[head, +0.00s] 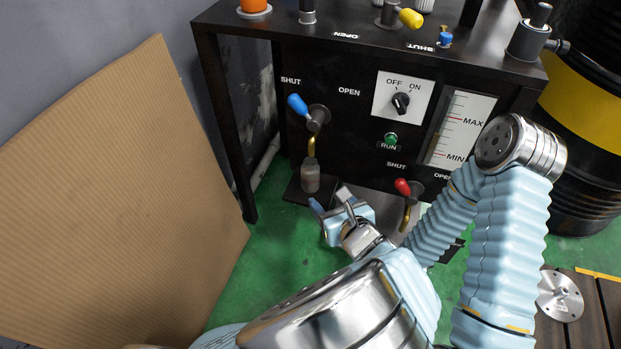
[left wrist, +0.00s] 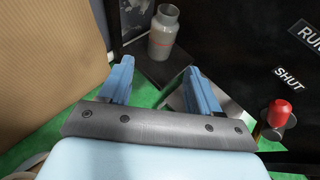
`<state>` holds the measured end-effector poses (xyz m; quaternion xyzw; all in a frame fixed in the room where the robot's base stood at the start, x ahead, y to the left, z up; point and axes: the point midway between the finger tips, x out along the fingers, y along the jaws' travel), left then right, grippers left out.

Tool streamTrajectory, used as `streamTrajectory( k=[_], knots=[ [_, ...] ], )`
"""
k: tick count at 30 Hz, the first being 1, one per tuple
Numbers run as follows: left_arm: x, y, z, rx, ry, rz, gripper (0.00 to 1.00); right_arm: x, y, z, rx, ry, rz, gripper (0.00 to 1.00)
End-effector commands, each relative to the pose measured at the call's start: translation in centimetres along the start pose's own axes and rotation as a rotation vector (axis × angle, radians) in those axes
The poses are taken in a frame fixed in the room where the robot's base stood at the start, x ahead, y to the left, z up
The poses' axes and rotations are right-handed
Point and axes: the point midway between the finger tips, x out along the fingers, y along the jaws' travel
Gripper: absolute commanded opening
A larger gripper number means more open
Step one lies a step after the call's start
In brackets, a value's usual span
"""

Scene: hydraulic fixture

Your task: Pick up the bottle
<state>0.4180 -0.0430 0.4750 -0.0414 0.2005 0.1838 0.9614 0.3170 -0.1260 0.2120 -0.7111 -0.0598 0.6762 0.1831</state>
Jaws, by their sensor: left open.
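The bottle (head: 310,176) is small and grey. It stands upright on a dark ledge (head: 297,192) low on the front of the black fixture, under the brass spout of the blue-handled valve. In the left wrist view the bottle (left wrist: 163,32) stands beyond the fingers, in line with the gap between them. My left gripper (head: 330,203) has blue fingers and is just in front of and below the bottle, apart from it. The left wrist view shows the left gripper (left wrist: 158,84) open with nothing between its fingers. I cannot make out my right gripper.
A blue valve handle (head: 297,104) is above the bottle. A red valve handle (head: 402,187) with a second spout is to the right; the red knob (left wrist: 279,112) also shows in the left wrist view. A large cardboard sheet (head: 120,210) leans at left. Green floor lies between.

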Motion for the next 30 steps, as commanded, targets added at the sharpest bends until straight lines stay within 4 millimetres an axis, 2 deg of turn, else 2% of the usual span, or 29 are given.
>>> streamTrajectory(
  k=[2,9,12,17,25,30],
  knots=[
    [0.5,-0.4,0.3,0.013,-0.025,-0.011,0.63,0.4,0.1,0.0,0.000,0.000,0.000,0.00],
    [5.5,-0.4,0.3,0.015,-0.024,-0.010,0.63,1.5,0.4,0.1,0.000,-0.003,-0.003,0.00],
    [7.1,-0.5,0.5,0.013,-0.023,-0.013,0.63,1.7,0.5,0.1,-0.001,-0.004,-0.003,0.00],
    [8.3,-0.4,0.6,0.013,-0.021,-0.012,0.63,1.9,0.5,0.1,-0.001,-0.005,-0.004,0.00],
    [12.3,-0.4,1.0,0.013,-0.022,-0.012,0.63,3.0,0.8,0.2,-0.002,-0.009,-0.007,0.00],
    [13.3,-0.4,1.2,0.011,-0.021,-0.014,0.63,3.0,0.8,0.2,-0.002,-0.009,-0.007,0.00]
  ],
)
